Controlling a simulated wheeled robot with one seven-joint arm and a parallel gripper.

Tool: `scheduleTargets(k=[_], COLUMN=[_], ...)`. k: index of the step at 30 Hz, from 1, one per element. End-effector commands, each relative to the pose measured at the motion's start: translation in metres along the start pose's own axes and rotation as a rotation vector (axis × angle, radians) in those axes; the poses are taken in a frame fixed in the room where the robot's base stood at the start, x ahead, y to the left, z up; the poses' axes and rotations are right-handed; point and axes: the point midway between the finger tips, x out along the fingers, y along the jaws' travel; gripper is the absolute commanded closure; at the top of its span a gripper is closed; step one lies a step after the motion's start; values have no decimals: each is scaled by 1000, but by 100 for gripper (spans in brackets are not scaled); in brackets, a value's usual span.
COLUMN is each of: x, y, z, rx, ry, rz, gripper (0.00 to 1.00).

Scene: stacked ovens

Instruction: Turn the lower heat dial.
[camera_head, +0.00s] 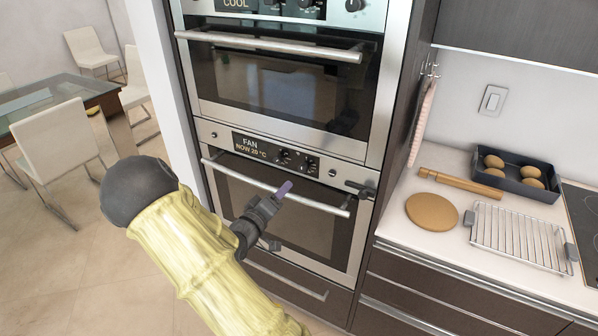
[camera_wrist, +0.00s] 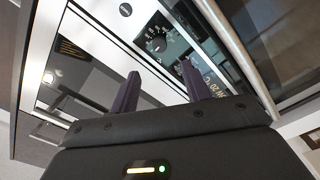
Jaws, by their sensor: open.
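The lower oven's control panel (camera_head: 225,140) has a lit display reading FAN, NOW 20 °C, two small black dials (camera_head: 284,156) (camera_head: 309,165) with white marks, and a dark bar-shaped knob (camera_head: 360,188) at its right end. I cannot tell which is the heat dial. In the wrist view a black marked dial (camera_wrist: 156,45) lies beyond my fingertips, near the display (camera_wrist: 212,84). My gripper (camera_head: 282,190) is in front of the oven door, below the panel and apart from the dials. Its purple fingers are open and empty in the wrist view (camera_wrist: 158,68).
The lower oven's handle bar (camera_head: 325,207) crosses close to my gripper. The upper oven (camera_head: 290,85) is above. The right counter holds a rolling pin (camera_head: 460,183), a round board (camera_head: 432,210), a wire rack (camera_head: 515,235) and a dark tray (camera_head: 545,192). A table (camera_head: 60,100) and chairs stand left.

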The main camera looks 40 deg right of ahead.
Motion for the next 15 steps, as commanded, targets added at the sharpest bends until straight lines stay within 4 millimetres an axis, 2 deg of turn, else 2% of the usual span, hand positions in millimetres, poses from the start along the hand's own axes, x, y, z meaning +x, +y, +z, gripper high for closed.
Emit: scheduleTargets(k=[3, 15], x=[22, 91], y=[2, 2], z=[0, 0], rx=[0, 0], ry=[-1, -1], rz=[3, 2], gripper=[52, 52])
